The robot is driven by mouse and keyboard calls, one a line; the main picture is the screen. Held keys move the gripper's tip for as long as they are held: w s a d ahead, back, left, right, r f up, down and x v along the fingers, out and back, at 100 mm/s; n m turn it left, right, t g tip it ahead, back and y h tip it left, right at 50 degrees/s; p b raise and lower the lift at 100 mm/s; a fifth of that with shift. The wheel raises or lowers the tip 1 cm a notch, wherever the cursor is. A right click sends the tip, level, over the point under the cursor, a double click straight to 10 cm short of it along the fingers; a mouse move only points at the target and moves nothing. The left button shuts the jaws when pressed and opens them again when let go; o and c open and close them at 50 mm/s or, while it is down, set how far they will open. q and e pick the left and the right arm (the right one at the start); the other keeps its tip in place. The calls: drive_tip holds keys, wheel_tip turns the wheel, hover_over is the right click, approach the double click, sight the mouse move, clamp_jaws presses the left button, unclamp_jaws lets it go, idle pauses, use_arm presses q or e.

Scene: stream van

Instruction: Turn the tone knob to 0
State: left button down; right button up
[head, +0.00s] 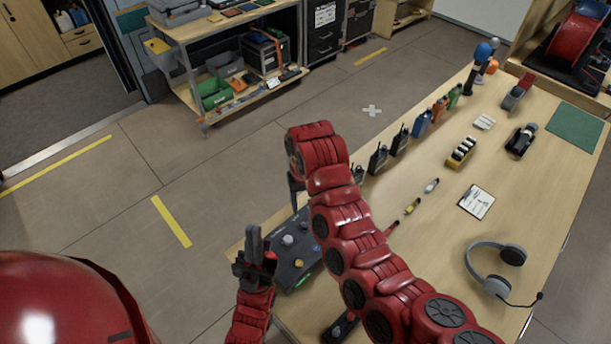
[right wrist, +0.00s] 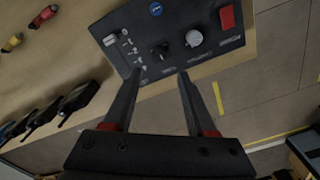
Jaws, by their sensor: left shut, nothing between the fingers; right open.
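The dark control panel (head: 313,266) sits at the near left edge of the table. The labels are too small to tell which is the tone knob. My right gripper (right wrist: 159,74) is open and empty, its fingers toward the black knob and apparently short of it. In the head view my right arm hides part of the panel. My left gripper (head: 257,240) is shut and empty beside the panel's left side.
Several black radios (head: 378,159) stand along the table's far edge. A headset (head: 497,270) and a clipboard (head: 477,201) lie on the right. Small yellow and red items (head: 412,206) lie mid-table. A shelf unit (head: 190,75) stands across the open floor.

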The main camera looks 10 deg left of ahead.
wheel_tip(320, 180, up, 8)
idle(0.6)
drive_tip(key=shift+f, duration=0.1)
